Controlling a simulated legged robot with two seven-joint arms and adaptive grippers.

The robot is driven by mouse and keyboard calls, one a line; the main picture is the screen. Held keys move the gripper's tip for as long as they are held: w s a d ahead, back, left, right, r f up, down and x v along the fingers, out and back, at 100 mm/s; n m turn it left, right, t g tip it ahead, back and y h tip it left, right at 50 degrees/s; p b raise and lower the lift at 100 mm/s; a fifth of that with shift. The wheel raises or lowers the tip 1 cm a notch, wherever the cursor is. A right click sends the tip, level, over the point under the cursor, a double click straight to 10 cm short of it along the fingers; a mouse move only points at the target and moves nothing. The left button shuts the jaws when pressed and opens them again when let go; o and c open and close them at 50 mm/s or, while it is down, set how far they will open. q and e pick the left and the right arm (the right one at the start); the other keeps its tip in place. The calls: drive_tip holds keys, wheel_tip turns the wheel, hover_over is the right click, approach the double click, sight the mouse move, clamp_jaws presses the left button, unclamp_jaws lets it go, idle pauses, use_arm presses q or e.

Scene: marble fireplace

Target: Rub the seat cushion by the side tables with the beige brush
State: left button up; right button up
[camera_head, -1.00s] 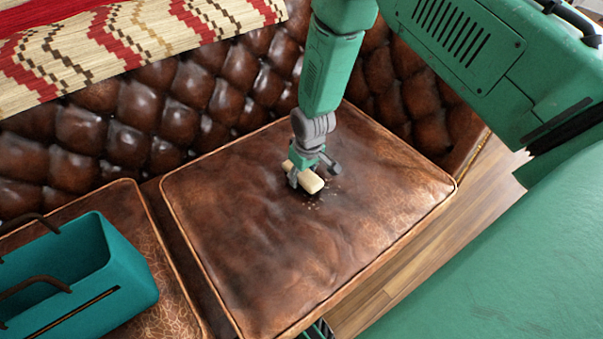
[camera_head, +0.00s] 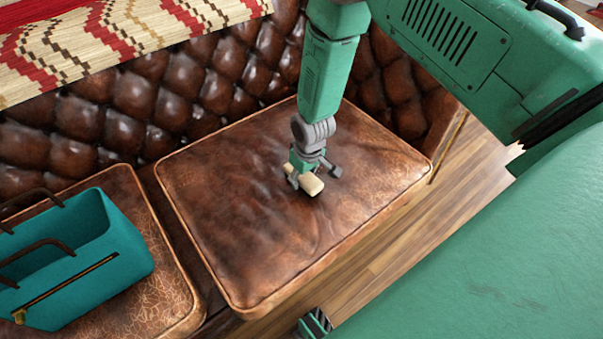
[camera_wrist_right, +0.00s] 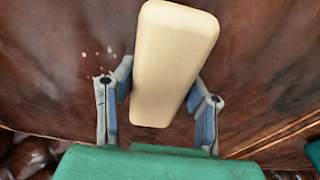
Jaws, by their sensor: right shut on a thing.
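The brown leather seat cushion (camera_head: 235,225) with piped edges fills the middle of the head view; its surface also shows in the wrist view (camera_wrist_right: 270,70). My right gripper (camera_head: 306,180) points down over the cushion's right half and is shut on the beige brush (camera_head: 313,185). In the wrist view the pale, block-shaped brush (camera_wrist_right: 172,60) sits between the two fingers. The brush is at the cushion surface; its underside is hidden, so contact cannot be confirmed. A few pale crumbs (camera_wrist_right: 96,54) lie left of it in the wrist view. My left gripper is not seen.
A teal bag (camera_head: 95,270) with dark handles stands on the left cushion (camera_head: 170,300). The tufted leather backrest (camera_head: 150,100) rises behind, with a patterned red and cream blanket (camera_head: 110,45) over it. Wooden floor (camera_head: 420,225) lies right of the cushion. No side tables show.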

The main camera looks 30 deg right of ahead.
drive_tip(key=r, duration=0.3)
drive_tip(key=shift+w+p, duration=0.2)
drive_tip(key=shift+p, duration=0.15)
drive_tip(key=shift+r+p, duration=0.1)
drive_tip(key=shift+p, duration=0.25)
drive_tip(key=shift+d+r+p, duration=0.2)
drive_tip(key=shift+r+p, duration=0.45)
drive_tip(key=shift+r, duration=0.1)
wheel_tip(320, 180, up, 3)
drive_tip(key=p, duration=0.3)
drive_tip(key=shift+a+r, duration=0.1)
drive_tip(key=shift+r, duration=0.1)
